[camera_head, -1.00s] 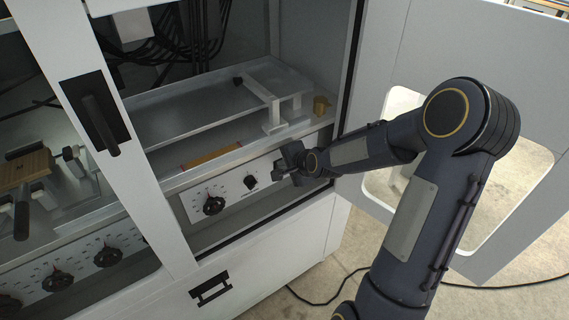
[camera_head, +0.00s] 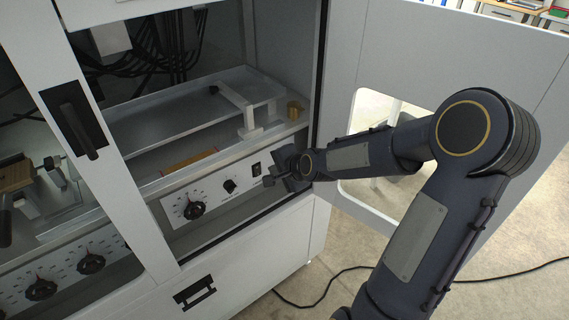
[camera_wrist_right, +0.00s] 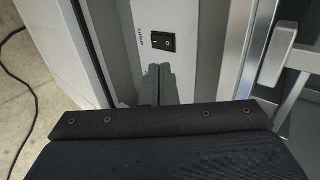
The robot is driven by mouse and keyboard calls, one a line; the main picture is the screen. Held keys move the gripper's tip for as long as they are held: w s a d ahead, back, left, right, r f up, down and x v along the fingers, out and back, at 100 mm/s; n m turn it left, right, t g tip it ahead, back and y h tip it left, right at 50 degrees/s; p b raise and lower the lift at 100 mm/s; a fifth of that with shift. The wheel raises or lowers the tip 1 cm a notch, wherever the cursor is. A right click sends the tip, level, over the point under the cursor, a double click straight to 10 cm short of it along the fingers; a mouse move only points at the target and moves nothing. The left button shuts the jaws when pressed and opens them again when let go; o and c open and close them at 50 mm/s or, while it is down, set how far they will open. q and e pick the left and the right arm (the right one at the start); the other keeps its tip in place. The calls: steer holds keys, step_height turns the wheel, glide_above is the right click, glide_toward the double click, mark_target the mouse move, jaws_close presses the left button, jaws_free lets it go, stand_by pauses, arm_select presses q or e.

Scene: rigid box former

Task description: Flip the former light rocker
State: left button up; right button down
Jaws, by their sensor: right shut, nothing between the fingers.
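The light rocker (camera_wrist_right: 162,43) is a small black switch on the light control panel, with the printed word LIGHT beside it in the wrist view. It also shows in the head view as a dark rectangle (camera_head: 256,169) near the panel's right end. I cannot tell which side is pressed in. My right gripper (camera_wrist_right: 160,71) is shut and empty, its fingertips beside the rocker and seemingly apart from it. In the head view my right gripper (camera_head: 269,181) is just right of and below the rocker. My left gripper is not in view.
The panel also carries a small knob (camera_head: 230,186) and a larger dial (camera_head: 190,208). A white frame post with a black handle (camera_head: 78,120) stands left. A cable lies on the floor.

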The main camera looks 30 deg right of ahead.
steer(key=p+v, duration=0.2)
steer(key=v, duration=0.1)
steer(key=r+p+v, duration=0.1)
steer(key=v, duration=0.1)
steer(key=shift+w+p, duration=0.25)
steer(key=shift+p, duration=0.1)
stand_by(0.3)
steer(key=s+a+r+n+g+y+p, duration=0.1)
steer(key=s+a+r+n+p, duration=0.3)
steer(key=s, duration=0.8)
steer(key=s+a+r+n+g+y+p, duration=0.2)
steer(key=s+a+r+n+p, duration=0.3)
steer(key=s+r+n, duration=0.6)
steer(key=s+a+g, duration=0.1)
steer(key=a, duration=0.1)
steer(key=shift+a, duration=0.35)
steer(key=shift+f, duration=0.1)
